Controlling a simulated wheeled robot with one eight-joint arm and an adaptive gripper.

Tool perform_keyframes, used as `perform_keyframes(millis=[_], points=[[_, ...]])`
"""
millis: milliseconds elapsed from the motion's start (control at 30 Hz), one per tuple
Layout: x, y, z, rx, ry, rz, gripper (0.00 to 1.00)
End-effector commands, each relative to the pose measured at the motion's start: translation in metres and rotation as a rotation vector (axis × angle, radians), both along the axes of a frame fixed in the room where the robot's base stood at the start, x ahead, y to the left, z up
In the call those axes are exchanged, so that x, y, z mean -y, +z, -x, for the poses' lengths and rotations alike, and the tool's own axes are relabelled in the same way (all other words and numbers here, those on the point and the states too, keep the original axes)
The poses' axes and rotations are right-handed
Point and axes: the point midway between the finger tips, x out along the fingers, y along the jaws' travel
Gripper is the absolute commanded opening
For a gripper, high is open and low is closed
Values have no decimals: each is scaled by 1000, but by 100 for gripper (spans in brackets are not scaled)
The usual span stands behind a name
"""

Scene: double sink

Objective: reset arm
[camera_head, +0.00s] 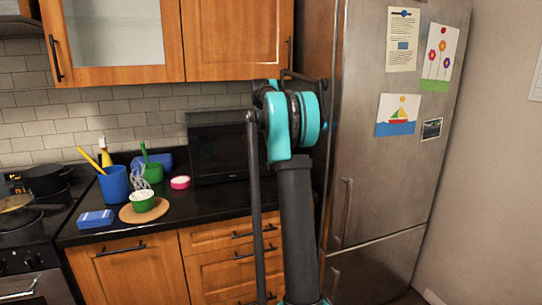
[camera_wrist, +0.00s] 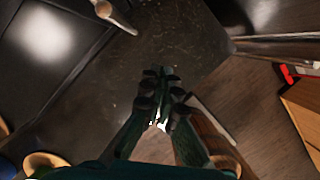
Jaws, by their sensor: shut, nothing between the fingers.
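My gripper (camera_wrist: 160,76) shows in the wrist view, with its two dark green fingers reaching up from the bottom edge. Their tips are together and nothing is between them. In the head view my arm stands raised in front of the cabinets and the fridge, with its teal joint high in the middle. I cannot make out the gripper fingers in that view.
A stainless fridge (camera_head: 385,150) stands right of my arm. A black microwave (camera_head: 218,153) sits behind it on the dark counter (camera_head: 95,237). A blue cup (camera_head: 114,185), a green bowl (camera_head: 142,201) and a blue sponge (camera_head: 95,219) are at left. Wooden wall cabinets (camera_head: 228,38) hang above.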

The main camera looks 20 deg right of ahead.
Motion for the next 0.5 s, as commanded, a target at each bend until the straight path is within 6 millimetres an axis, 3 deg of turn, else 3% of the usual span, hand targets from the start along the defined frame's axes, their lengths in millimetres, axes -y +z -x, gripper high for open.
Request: perform_keyframes(millis=[200,500], points=[[-1,28,7,0,0,0,0],[-5,33,13,9,-29,-6,0]])
